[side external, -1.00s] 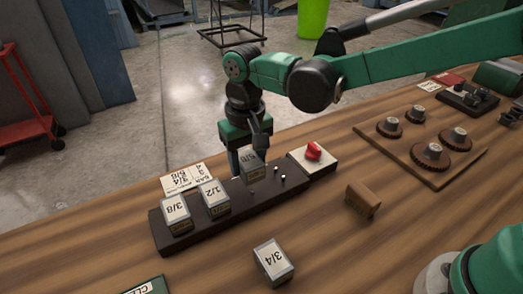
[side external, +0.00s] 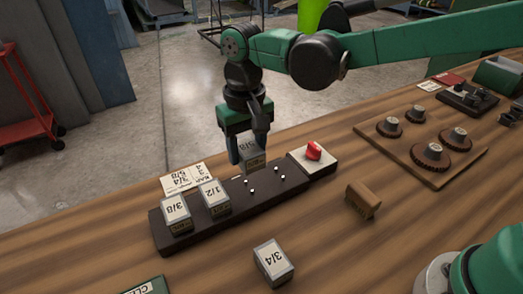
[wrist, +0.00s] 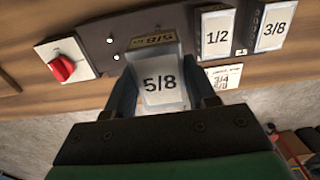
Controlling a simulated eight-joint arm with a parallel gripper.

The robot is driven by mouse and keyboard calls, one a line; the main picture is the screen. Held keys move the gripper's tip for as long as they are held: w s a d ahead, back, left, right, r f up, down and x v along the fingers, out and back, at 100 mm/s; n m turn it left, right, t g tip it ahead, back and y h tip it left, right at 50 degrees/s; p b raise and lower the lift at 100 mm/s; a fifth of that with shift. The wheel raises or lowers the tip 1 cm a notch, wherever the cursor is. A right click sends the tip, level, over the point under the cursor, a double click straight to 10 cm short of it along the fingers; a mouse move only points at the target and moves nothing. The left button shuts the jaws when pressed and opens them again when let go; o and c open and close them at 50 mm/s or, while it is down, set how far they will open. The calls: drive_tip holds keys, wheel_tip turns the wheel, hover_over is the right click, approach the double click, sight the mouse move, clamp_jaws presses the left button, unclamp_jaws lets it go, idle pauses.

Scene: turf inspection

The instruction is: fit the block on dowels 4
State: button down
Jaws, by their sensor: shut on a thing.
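My gripper (side external: 250,150) is shut on the 5/8 block (side external: 252,158), a grey block with a white label that also shows in the wrist view (wrist: 161,84). It holds the block upright, slightly above and behind the dark board (side external: 265,201), near one pair of pale dowels (side external: 249,187). The block's underside is hidden. A second dowel pair (side external: 279,174) stands bare farther right. The 3/8 block (side external: 177,214) and the 1/2 block (side external: 214,198) sit on the board's left half. The 3/4 block (side external: 273,263) lies apart on the table in front.
A red knob (side external: 313,151) on a pale plate stands at the board's right end. A printed card (side external: 185,178) lies behind the board. A wooden brush-like block (side external: 363,199) and a board of round knobs (side external: 405,152) are to the right. The front table is mostly clear.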

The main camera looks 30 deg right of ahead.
drive_tip(key=d, duration=0.6)
drive_tip(key=shift+d+r, duration=0.35)
drive_tip(key=shift+d, duration=0.05)
drive_tip(key=shift+f, duration=0.1)
hover_over(279, 176)
drive_tip(key=shift+f, duration=2.8)
drive_tip(key=shift+f, duration=1.1)
drive_tip(key=shift+c, duration=1)
unclamp_jaws()
